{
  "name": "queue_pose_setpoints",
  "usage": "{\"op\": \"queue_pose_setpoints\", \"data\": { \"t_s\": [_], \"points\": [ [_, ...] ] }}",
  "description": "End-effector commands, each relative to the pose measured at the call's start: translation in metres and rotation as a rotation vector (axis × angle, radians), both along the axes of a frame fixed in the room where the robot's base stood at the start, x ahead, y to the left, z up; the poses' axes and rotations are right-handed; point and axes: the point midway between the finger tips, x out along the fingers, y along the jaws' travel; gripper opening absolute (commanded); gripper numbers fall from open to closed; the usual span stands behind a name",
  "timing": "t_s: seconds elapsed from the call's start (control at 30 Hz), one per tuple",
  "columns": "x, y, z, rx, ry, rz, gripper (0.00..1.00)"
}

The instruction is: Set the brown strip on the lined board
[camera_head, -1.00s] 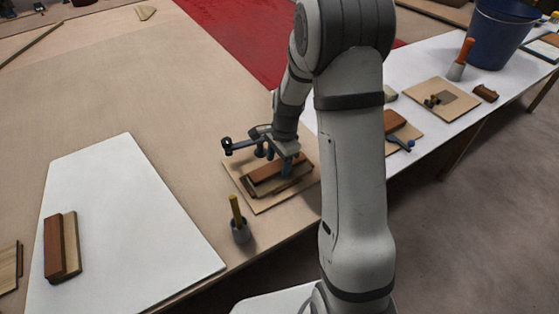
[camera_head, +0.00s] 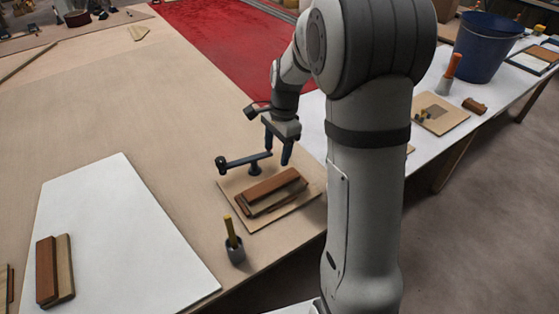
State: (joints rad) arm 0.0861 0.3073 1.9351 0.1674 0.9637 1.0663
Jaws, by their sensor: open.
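A reddish-brown strip (camera_head: 272,186) lies on top of paler wooden strips (camera_head: 283,200) on a thin tan board (camera_head: 262,222) near the table's front edge. I cannot make out lines on this board. My gripper (camera_head: 279,158) is open and empty, pointing down above the far side of the strip, apart from it. Another reddish-brown strip (camera_head: 46,270) lies beside a paler piece (camera_head: 65,265) on a white sheet (camera_head: 125,240) at the left.
A dark T-shaped tool (camera_head: 243,162) stands at the tan board's far edge, close to my gripper. A grey cup with a yellow stick (camera_head: 235,250) stands in front. A blue bucket (camera_head: 485,48) is at the far right. The table's middle is clear.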

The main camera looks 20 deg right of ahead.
Motion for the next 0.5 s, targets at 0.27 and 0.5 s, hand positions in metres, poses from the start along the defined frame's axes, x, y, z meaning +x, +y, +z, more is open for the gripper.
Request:
{"op": "queue_pose_setpoints", "data": {
  "t_s": [0.27, 0.5],
  "points": [
    [-0.058, 0.008, 0.048, -0.042, -0.113, 0.329, 0.61],
    [-0.145, 0.016, 0.079, -0.131, -0.241, 0.816, 0.61]
  ]
}}
